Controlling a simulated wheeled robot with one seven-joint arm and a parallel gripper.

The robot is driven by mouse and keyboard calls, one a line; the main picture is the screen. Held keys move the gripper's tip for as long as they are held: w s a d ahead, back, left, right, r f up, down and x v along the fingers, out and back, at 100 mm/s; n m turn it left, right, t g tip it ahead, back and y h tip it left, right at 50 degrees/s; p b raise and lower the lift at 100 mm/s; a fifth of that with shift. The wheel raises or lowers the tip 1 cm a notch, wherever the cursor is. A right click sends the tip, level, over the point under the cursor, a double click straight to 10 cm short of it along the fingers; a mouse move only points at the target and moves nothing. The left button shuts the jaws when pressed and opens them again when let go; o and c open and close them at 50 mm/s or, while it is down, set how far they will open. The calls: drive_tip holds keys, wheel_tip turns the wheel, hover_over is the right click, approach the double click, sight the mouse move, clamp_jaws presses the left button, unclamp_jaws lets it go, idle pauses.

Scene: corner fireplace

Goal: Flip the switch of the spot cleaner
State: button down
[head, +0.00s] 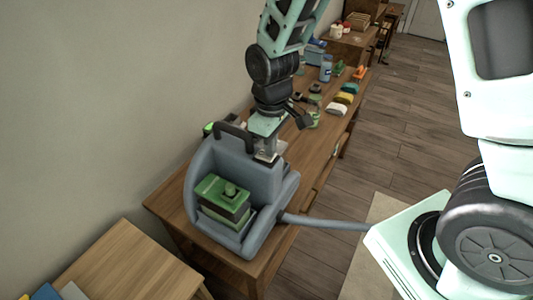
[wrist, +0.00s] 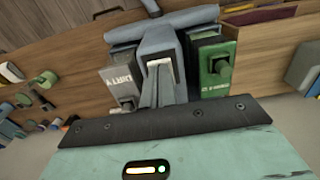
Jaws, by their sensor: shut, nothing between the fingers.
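The spot cleaner (head: 257,183) is a blue-grey machine standing on the wooden table, with a dark carry handle (head: 233,131) and a green-lidded tank (head: 224,192) facing me. The wrist view shows its grey middle body (wrist: 165,40) between a grey tank (wrist: 122,84) marked dirty and a green tank (wrist: 214,62). My gripper (head: 267,156) is shut and empty, pointing down at the cleaner's top beside the handle. A pale-edged part (wrist: 160,68) shows at the middle body; I cannot tell whether it is the switch or my fingertips. Contact is unclear.
A grey hose (head: 325,222) runs right from the cleaner. Bottles, brushes and sponges (head: 345,98) lie farther along the wooden table (head: 170,207). A wall (head: 100,90) rises close on the left. Another wooden surface (head: 125,265) is at the front left.

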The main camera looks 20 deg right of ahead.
drive_tip(key=shift+f, duration=0.4)
drive_tip(key=shift+r, duration=0.15)
wheel_tip(320, 180, up, 7)
drive_tip(key=p, duration=0.5)
drive_tip(key=shift+p, duration=0.3)
idle(0.5)
drive_tip(key=s+a+b, duration=0.3)
drive_tip(key=s+b, duration=0.2)
drive_tip(key=s, duration=0.5)
drive_tip(key=s+a+b, duration=0.3)
drive_tip(key=s+b, duration=0.2)
drive_tip(key=s, duration=0.5)
drive_tip(key=shift+a+f+n+y+b, duration=0.15)
drive_tip(key=shift+f+n+y+b, duration=0.15)
drive_tip(key=shift+f+b, duration=0.05)
